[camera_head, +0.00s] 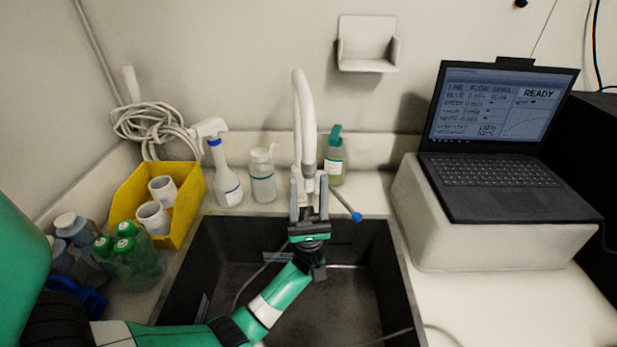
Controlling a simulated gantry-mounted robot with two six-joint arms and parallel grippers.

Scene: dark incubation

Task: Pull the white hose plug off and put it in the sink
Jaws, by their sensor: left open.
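A white curved tap (301,110) rises at the back edge of the dark sink (182,285). Its lower end comes down between the fingers of my left gripper (309,188). A small pale piece at that lower end may be the white hose plug (309,184), but it is too small to tell apart from the tap. My left gripper points toward the back wall over the sink, open, with one finger on each side of this end. Whether the fingers touch it I cannot tell. My right gripper is not in view.
Left of the sink are a yellow bin (185,215) with white cups, green-capped bottles (135,262) and a spray bottle (222,170). A clear bottle (262,178) and green bottle (334,160) stand behind. A laptop (495,172) sits on a white block at right.

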